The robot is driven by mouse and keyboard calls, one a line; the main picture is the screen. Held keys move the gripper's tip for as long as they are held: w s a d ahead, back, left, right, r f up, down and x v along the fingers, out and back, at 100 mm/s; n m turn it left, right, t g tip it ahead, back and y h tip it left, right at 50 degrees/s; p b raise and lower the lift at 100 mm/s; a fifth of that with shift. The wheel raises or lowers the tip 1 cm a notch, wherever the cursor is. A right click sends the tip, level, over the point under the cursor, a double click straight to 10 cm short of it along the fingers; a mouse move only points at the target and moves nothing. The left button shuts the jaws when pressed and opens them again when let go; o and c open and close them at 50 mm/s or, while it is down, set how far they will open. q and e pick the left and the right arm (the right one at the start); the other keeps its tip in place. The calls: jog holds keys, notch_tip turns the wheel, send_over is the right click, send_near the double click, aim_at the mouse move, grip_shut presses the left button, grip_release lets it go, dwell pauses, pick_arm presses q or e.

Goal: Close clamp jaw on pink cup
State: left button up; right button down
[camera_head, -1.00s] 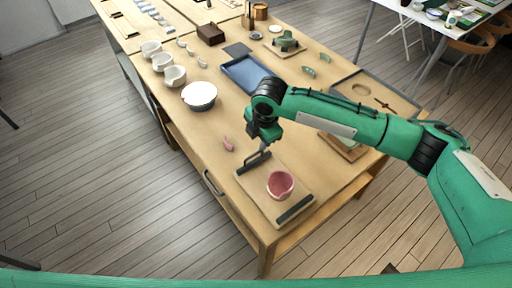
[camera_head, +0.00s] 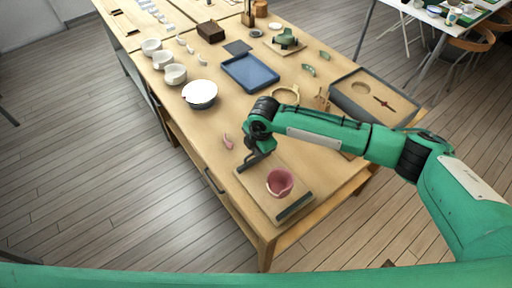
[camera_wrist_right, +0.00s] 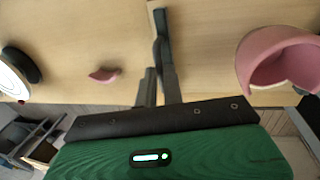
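The pink cup (camera_head: 280,183), with a notched rim, stands on a wooden clamp board (camera_head: 262,196) at the near end of the bench. It also shows at the right of the wrist view (camera_wrist_right: 275,62). A dark fixed bar (camera_head: 296,207) lies on the near side of the cup. The dark clamp jaw (camera_head: 247,165) is on the far side, apart from the cup. My right gripper (camera_head: 264,150) is low at the jaw's right end. In the wrist view its fingers (camera_wrist_right: 158,88) are close together at the jaw; their grip is unclear. My left gripper is out of view.
A pink shard (camera_head: 228,142) lies on the bench beyond the jaw; it also shows in the wrist view (camera_wrist_right: 103,75). A white bowl (camera_head: 200,94) and blue tray (camera_head: 250,73) stand farther back. A grey-edged tray (camera_head: 343,98) is to the right.

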jog(key=shift+s+d+r+p, duration=0.1)
jog(key=shift+s+d+p, duration=0.15)
jog(key=shift+s+p, duration=0.2)
jog(key=shift+s+d+p, duration=0.85)
jog(key=shift+s+p, duration=0.05)
jog(key=shift+s, duration=0.2)
jog(key=c, duration=1.5)
grip_release()
jog(key=r+b, duration=0.1)
jog(key=r, duration=0.3)
jog(key=s+d+r+b, duration=0.1)
jog(key=r, duration=0.4)
jog(key=s+r, duration=0.1)
jog(key=r, duration=0.3)
jog(key=shift+s+d+r+b, duration=0.1)
jog(key=shift+d+r+b, duration=0.1)
jog(key=shift+d+b, duration=0.15)
